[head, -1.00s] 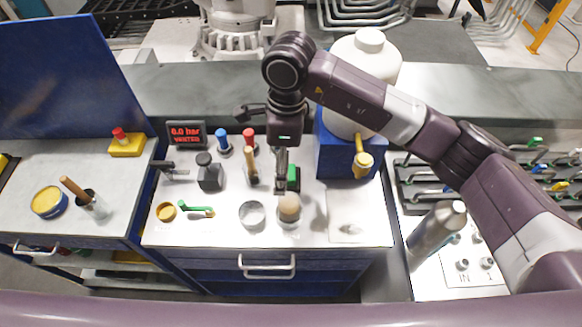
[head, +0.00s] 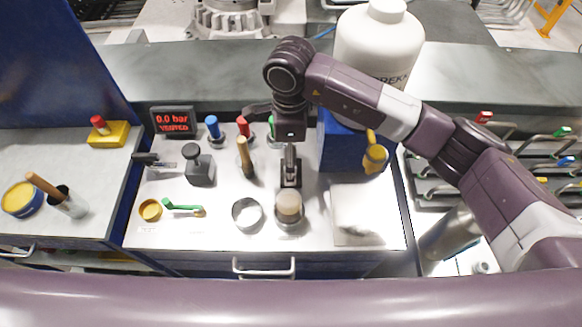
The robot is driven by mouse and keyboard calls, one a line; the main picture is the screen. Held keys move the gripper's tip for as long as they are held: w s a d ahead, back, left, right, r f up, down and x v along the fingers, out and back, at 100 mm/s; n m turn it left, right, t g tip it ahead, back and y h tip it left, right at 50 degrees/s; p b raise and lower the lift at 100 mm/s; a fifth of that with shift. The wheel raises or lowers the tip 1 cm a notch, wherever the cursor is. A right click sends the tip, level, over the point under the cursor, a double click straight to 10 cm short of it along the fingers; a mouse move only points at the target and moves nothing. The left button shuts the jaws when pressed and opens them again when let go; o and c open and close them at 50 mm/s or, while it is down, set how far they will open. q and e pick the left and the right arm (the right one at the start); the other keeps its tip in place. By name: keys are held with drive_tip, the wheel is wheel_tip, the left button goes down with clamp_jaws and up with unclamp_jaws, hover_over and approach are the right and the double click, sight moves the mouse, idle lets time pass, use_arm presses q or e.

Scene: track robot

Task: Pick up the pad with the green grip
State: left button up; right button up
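My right gripper (head: 290,168) reaches in from the right and points down over the bench. Its fingertips are at a small dark block with a dark base (head: 290,182), where a green part showed earlier. No green shows there now, so the pad's green grip may be hidden behind the fingers. I cannot tell whether the fingers are closed on it. A different green-topped piece (head: 271,124) stands in the back row, partly hidden by the gripper. A green-handled tool (head: 183,207) lies flat at front left. My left gripper is not in view.
A wooden-topped cup (head: 289,207) and a metal ring (head: 247,214) stand close in front of the gripper. A wooden handle (head: 245,158) stands to its left. A blue block (head: 342,150) with a white bottle (head: 378,45) is behind right. A pale plate (head: 356,212) lies at front right.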

wheel_tip(320, 180, down, 4)
drive_tip(key=shift+s+r+p, duration=0.1)
drive_tip(key=shift+r+p, duration=0.15)
drive_tip(key=shift+p, duration=0.65)
drive_tip(key=shift+f, duration=0.5)
drive_tip(key=c, duration=1.3)
drive_tip(key=shift+c, duration=0.2)
drive_tip(key=shift+r, duration=0.15)
